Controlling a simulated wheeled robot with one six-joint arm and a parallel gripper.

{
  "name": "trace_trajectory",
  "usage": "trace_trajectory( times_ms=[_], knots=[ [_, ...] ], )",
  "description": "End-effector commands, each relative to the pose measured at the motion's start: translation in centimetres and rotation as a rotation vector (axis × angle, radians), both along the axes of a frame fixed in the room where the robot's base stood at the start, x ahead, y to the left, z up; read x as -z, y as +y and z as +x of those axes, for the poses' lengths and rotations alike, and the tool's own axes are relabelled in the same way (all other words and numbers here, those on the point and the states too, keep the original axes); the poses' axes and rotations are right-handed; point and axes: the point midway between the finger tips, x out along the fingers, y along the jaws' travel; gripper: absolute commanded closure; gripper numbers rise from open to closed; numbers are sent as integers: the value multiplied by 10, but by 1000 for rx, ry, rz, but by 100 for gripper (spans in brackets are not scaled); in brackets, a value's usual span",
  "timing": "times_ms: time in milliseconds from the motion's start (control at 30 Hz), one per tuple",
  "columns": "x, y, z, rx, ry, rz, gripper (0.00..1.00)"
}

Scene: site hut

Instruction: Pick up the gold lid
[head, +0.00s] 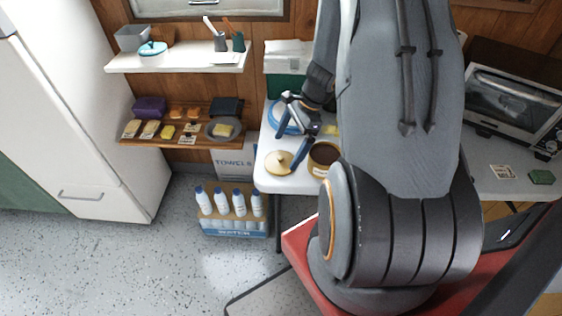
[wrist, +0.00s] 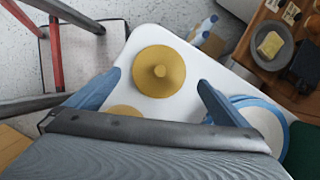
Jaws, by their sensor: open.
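The gold lid (head: 279,162) is a round disc with a small raised knob, lying flat near the front left corner of the white table (head: 268,183). In the wrist view the gold lid (wrist: 158,73) lies ahead of my gripper (wrist: 160,82), between the lines of its two blue fingers. My gripper (head: 288,148) is open and empty, above and beside the lid in the head view. A gold pot (head: 318,170) with dark contents stands right of the lid, partly hidden by my arm.
A blue-rimmed lid or dish (head: 283,117) lies behind the gold lid, near my gripper; its rim also shows in the wrist view (wrist: 277,110). A green-and-white box (head: 284,86) stands at the table's back. Bottles in a carton (head: 233,226) stand on the floor at left.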

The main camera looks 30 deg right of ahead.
Motion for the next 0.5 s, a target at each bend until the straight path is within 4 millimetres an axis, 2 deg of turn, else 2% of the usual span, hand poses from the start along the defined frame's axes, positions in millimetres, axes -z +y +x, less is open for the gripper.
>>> trace_trajectory(
  times_ms=[300,500],
  knots=[
    [33,15,2,-2,1,1,0],
    [41,17,3,-3,-1,-1,0]
  ],
)
